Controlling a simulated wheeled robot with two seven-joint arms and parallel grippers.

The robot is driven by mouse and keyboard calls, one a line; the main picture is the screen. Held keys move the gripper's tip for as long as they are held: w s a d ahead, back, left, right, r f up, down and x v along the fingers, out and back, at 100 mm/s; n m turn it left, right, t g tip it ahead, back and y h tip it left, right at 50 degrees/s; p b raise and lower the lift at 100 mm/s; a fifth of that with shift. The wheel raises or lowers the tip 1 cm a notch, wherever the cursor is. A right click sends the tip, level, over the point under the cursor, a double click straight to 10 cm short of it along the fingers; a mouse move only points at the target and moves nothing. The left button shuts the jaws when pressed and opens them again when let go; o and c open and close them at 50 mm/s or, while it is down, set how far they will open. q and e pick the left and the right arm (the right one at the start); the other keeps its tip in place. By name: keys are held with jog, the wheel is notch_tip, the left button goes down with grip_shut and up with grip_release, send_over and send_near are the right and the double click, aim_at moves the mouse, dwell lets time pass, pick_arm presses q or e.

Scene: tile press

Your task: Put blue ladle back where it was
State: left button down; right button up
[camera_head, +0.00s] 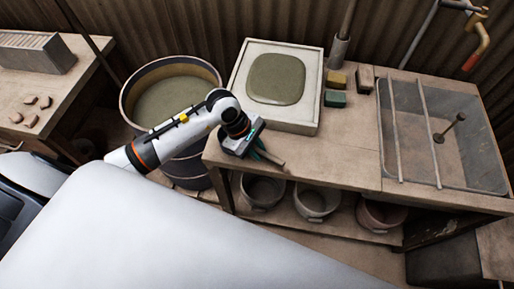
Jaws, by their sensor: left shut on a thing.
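My left arm comes in from the left over the round tub, and its gripper (266,154) points down at the front left edge of the wooden workbench. The gripper is shut on a thin, dark teal piece, most likely the handle of the blue ladle (259,147). The fingers and wrist hide most of it, and I cannot make out a bowl. I cannot tell whether it touches the bench top. My right gripper is not in view.
The workbench (340,165) carries a white slab (302,118) with a grey-green patch, small blocks (335,99) and a sunken basin (465,165). A tub (132,112) of murky liquid stands left. Several pots (316,203) sit on the lower shelf. The bench's front middle is clear.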

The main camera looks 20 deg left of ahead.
pick_arm(q)
jog(key=c, duration=1.3)
grip_release()
jog(key=v, duration=1.2)
jog(key=shift+r+b, duration=0.1)
jog(key=shift+b, duration=0.2)
jog(key=shift+d, duration=0.1)
